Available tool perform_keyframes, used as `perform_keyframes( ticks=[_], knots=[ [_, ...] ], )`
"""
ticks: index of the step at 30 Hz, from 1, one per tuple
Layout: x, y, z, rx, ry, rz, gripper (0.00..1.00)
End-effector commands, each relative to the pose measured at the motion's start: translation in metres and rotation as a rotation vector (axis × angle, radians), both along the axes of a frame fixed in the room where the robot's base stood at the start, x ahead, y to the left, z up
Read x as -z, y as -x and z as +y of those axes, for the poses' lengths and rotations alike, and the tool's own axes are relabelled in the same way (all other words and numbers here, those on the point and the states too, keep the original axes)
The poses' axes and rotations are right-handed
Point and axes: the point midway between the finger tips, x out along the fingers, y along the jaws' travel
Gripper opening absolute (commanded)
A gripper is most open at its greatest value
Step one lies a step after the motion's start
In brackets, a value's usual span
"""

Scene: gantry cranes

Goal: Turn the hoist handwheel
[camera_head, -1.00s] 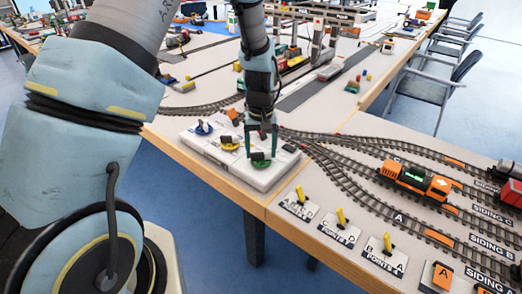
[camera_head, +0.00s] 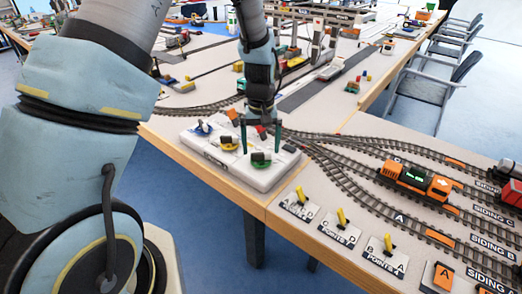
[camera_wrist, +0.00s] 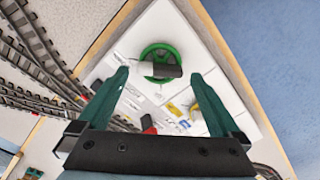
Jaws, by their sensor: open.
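A white control box (camera_head: 240,172) on the table's front edge carries three small handwheels. The green handwheel (camera_head: 260,160) is nearest, with a dark block across its middle. The yellow handwheel (camera_head: 228,144) and the blue handwheel (camera_head: 202,128) sit further left. I cannot read which label says hoist. My gripper (camera_head: 260,149) points down over the green handwheel, fingers spread on either side of it. In the wrist view the green handwheel (camera_wrist: 160,62) lies ahead between the open fingertips (camera_wrist: 160,74), with nothing gripped.
Model tracks with an orange locomotive (camera_head: 413,178) lie right of the box. Yellow point levers (camera_head: 342,216) line the table's front edge. Gantry parts and small vehicles stand behind my gripper. Blue floor is open in front of the table.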

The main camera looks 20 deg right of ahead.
Motion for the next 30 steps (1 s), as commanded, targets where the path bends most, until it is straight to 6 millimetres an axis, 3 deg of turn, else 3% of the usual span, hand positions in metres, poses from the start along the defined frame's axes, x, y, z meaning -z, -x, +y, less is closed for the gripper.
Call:
perform_keyframes(
  ticks=[6, 13, 19, 30],
  knots=[
    [-0.043, -0.001, -0.001, 0.001, 0.005, -0.005, 1.00],
    [-0.079, 0.000, -0.001, 0.000, 0.003, -0.003, 1.00],
    [-0.090, 0.000, 0.000, 0.000, 0.001, -0.001, 1.00],
    [-0.091, 0.000, 0.000, 0.000, 0.000, -0.001, 1.00]
  ],
)
